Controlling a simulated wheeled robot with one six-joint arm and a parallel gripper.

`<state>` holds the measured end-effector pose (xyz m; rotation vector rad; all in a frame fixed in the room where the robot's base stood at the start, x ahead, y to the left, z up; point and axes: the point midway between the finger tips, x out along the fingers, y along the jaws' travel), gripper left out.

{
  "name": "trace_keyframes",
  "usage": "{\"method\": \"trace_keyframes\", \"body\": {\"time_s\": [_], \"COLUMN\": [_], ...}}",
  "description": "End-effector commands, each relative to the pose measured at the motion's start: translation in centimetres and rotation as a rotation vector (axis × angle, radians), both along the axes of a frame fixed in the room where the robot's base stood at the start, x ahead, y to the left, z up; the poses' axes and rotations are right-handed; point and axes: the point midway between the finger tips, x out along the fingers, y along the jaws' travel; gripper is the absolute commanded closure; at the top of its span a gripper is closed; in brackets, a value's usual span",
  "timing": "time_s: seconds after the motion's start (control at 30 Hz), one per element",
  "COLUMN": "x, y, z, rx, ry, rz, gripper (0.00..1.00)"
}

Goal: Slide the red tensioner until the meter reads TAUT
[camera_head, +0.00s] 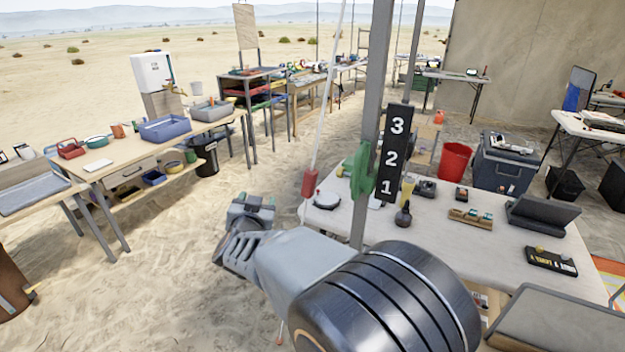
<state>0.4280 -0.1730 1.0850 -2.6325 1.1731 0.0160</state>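The red tensioner (309,183) is a small red block at the lower end of a white slanted line (328,100), left of a grey metal pole (373,90). A green fitting (359,170) is fixed on the pole. A black plate (393,155) with the numbers 3, 2 and 1 from top to bottom is beside it. My gripper (252,205) is lower left of the tensioner, over the sand and apart from it. Its fingers are small and partly turned away, so I cannot tell their opening. I see no readable TAUT reading.
A pale table (480,247) with bottles, a block rack (470,217) and a black device (551,261) stands right of my arm. A red bucket (454,161) and a grey cooler (505,163) are behind it. A wooden workbench (110,165) stands left. Open sand lies between.

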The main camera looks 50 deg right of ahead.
Motion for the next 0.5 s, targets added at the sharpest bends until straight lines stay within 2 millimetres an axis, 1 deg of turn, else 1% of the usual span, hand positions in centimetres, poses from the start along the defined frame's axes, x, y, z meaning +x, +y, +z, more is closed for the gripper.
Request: {"method": "trace_keyframes", "body": {"time_s": [0.03,0.1,0.23,0.37,0.5], "x": [-1.0,-2.4,-4.4,-5.3,-5.1], "y": [-1.4,-2.9,-4.5,-5.6,-7.5], "z": [-0.3,-0.2,-0.2,-0.2,-0.2], "rx": [-0.025,-0.059,-0.104,-0.125,-0.132], "ry": [-0.007,-0.014,-0.011,-0.005,-0.003], "rz": [-0.092,-0.205,-0.351,-0.424,-0.443], "gripper": [0.38,0.38,0.38,0.38,0.38]}}
